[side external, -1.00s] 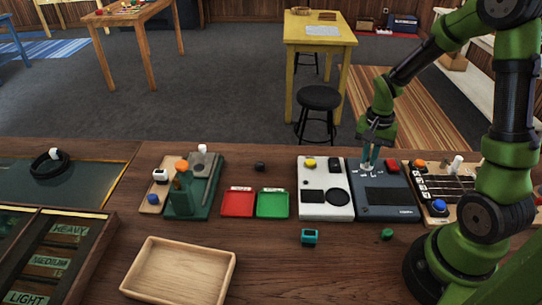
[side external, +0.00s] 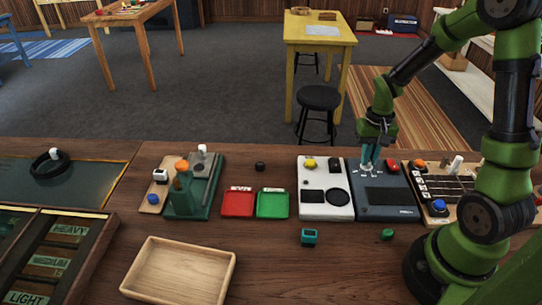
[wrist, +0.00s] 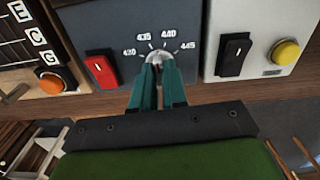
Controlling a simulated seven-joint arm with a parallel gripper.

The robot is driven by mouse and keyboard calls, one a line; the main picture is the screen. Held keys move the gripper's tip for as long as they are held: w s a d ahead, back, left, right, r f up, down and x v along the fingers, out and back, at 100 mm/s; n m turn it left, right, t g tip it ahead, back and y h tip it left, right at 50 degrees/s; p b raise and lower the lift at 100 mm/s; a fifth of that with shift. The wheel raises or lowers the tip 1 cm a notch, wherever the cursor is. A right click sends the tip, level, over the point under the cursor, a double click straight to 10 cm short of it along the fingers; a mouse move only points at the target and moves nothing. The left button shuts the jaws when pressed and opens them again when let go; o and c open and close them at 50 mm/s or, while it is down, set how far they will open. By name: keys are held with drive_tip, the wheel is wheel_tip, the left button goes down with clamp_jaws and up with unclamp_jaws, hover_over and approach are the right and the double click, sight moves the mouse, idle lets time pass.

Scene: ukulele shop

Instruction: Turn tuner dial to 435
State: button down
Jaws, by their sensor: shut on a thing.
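The tuner (side external: 388,197) is a dark blue box with a dark screen, a red switch and a dial at its far edge. My gripper (side external: 369,165) points down at the dial. In the wrist view, the teal fingers of my gripper (wrist: 158,68) are shut on the dial and hide most of it. I cannot tell which mark the dial points to.
The red switch (wrist: 101,69) sits close beside the dial. A white box (side external: 325,205) with a yellow button stands left of the tuner, and a fretted board (side external: 432,182) with buttons stands right. A teal block (side external: 309,237) and a green piece (side external: 387,234) lie in front.

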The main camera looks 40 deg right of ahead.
drive_tip(key=shift+n, duration=1.5)
drive_tip(key=c, duration=1.2)
unclamp_jaws()
drive_tip(key=shift+o, duration=0.2)
wheel_tip(320, 180, up, 17)
